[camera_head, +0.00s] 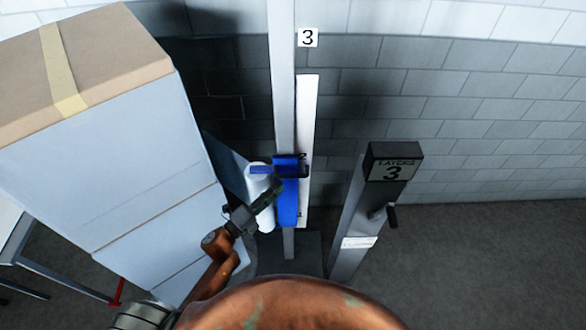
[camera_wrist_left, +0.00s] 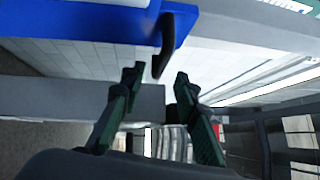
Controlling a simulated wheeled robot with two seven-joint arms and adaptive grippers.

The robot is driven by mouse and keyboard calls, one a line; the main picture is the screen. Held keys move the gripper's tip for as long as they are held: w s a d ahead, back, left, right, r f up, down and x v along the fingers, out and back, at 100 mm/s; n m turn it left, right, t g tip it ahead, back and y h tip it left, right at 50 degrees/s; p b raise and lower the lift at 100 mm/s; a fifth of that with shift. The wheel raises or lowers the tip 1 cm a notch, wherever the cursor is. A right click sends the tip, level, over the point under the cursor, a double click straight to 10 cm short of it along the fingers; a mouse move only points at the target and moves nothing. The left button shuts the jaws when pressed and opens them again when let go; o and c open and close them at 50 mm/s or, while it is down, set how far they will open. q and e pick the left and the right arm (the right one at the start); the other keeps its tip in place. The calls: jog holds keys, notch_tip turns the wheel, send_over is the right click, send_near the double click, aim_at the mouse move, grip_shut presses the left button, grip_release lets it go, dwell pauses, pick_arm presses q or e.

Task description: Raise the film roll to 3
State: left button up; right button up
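The white film roll (camera_head: 260,190) stands upright beside the blue carriage (camera_head: 287,200) on a tall grey mast (camera_head: 282,75). A white strip (camera_head: 308,110) runs along the mast, with a "3" plate (camera_head: 308,38) near its top. The carriage is well below that plate. My left gripper (camera_head: 274,191) is in front of the roll and carriage. In the left wrist view its fingers (camera_wrist_left: 156,76) are apart, with a black curved handle (camera_wrist_left: 166,45) on the blue carriage (camera_wrist_left: 95,22) just beyond and between the tips. Contact cannot be told. My right gripper is out of view.
A tall pale wrapped load with a cardboard box (camera_head: 110,60) on top fills the left. A grey post (camera_head: 350,225) with a "LAYERS 3" display (camera_head: 391,171) and a dark side handle (camera_head: 392,216) stands right of the mast. The floor (camera_head: 480,260) farther right is clear.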

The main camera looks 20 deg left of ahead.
aim_at(291, 176)
pick_arm(q)
jog(key=p+x, duration=0.1)
jog(key=x, duration=0.6)
jog(key=shift+w+d+p, duration=0.1)
jog(key=shift+w+p, duration=0.05)
jog(key=shift+p, duration=0.2)
jog(key=shift+c, duration=0.3)
jog(key=c, duration=0.3)
grip_shut()
